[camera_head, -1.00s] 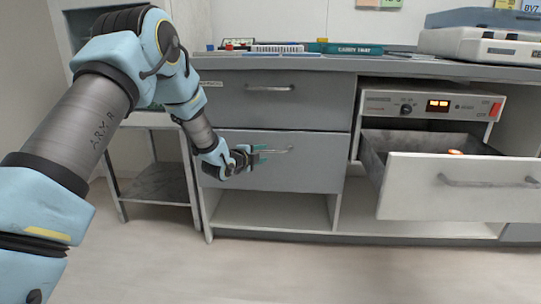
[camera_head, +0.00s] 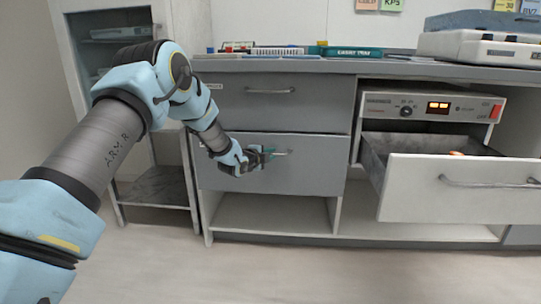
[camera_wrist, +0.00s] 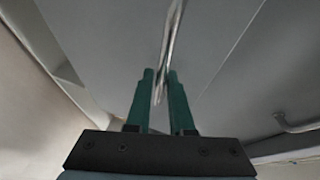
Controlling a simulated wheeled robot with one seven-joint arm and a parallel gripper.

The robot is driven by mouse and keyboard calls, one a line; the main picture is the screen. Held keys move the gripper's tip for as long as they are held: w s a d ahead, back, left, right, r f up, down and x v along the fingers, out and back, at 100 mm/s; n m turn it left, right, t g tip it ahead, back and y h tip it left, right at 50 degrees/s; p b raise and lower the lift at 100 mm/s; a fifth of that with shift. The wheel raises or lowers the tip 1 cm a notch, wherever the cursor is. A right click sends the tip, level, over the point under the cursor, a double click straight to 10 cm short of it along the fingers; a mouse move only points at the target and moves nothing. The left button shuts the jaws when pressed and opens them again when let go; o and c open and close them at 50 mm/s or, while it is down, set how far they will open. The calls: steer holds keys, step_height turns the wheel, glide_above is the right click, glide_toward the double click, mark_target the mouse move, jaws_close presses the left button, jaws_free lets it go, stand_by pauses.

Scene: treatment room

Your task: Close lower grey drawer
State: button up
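The lower grey drawer (camera_head: 310,172) is in the cabinet below the upper grey drawer, in the middle of the head view. Its front looks nearly flush with the cabinet, perhaps slightly out. Its metal handle (camera_head: 284,153) runs sideways near the top of the front. My gripper (camera_head: 271,154) is at the left part of this handle. In the wrist view the green fingers of my gripper (camera_wrist: 160,76) lie close on both sides of the handle bar (camera_wrist: 173,40), with little gap. The contact itself is partly hidden.
The upper grey drawer (camera_head: 320,100) looks shut. At the right a white drawer (camera_head: 460,200) stands open below a device with a lit display (camera_head: 438,105). An open shelf (camera_head: 270,214) lies below the lower grey drawer. A small side table (camera_head: 160,188) stands left. The floor in front is clear.

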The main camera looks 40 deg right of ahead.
jaws_close()
stand_by(1.0)
